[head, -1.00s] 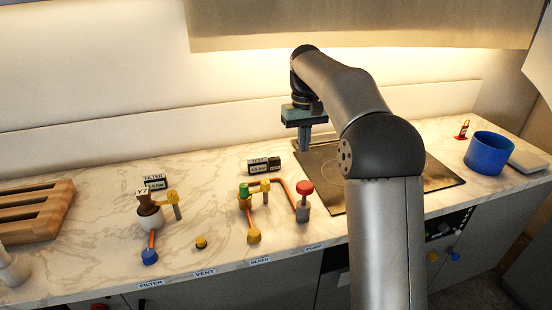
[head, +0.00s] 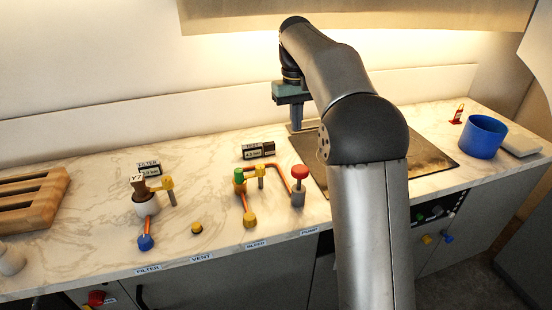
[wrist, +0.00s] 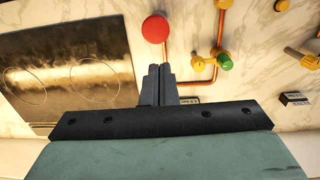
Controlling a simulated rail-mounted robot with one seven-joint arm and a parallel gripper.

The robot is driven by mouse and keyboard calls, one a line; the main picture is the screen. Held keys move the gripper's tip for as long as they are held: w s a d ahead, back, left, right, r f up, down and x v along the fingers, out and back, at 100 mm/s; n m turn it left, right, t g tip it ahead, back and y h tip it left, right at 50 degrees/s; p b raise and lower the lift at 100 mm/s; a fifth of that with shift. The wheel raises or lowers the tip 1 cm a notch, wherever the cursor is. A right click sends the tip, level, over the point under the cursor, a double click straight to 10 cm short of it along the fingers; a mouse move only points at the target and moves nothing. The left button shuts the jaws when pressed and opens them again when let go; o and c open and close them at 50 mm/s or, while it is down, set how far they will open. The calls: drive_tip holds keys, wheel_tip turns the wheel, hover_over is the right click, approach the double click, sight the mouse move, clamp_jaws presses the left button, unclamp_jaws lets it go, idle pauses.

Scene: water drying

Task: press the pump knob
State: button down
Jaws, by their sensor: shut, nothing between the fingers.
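The pump knob (head: 299,172) is a round red cap on a grey post, above the PUMP label (head: 309,231) on the counter's front edge. It also shows in the wrist view as a red disc (wrist: 155,29), just beyond the fingertips. My gripper (head: 297,128) points down above the counter, behind the knob in the head view and apart from it. In the wrist view my gripper (wrist: 158,70) has its two fingers together with nothing between them.
Orange piping with a green knob (head: 239,175) and yellow valves stands left of the pump knob. A dark cooktop (head: 425,160) lies to the right. A blue bowl (head: 482,137) stands at far right, a wooden rack (head: 30,200) at far left.

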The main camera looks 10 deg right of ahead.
sight(294, 169)
drive_tip(key=shift+s+a+r, duration=0.2)
drive_tip(key=shift+s+r, duration=0.05)
drive_tip(key=shift+r, duration=0.3)
drive_tip(key=shift+s+a+r, duration=0.2)
drive_tip(key=shift+r, duration=0.3)
drive_tip(key=f, duration=1.4)
drive_tip(key=shift+s+d+p, duration=0.15)
drive_tip(key=shift+d+p, duration=0.15)
drive_tip(key=shift+f+b, duration=1.3)
drive_tip(key=shift+f, duration=1.05)
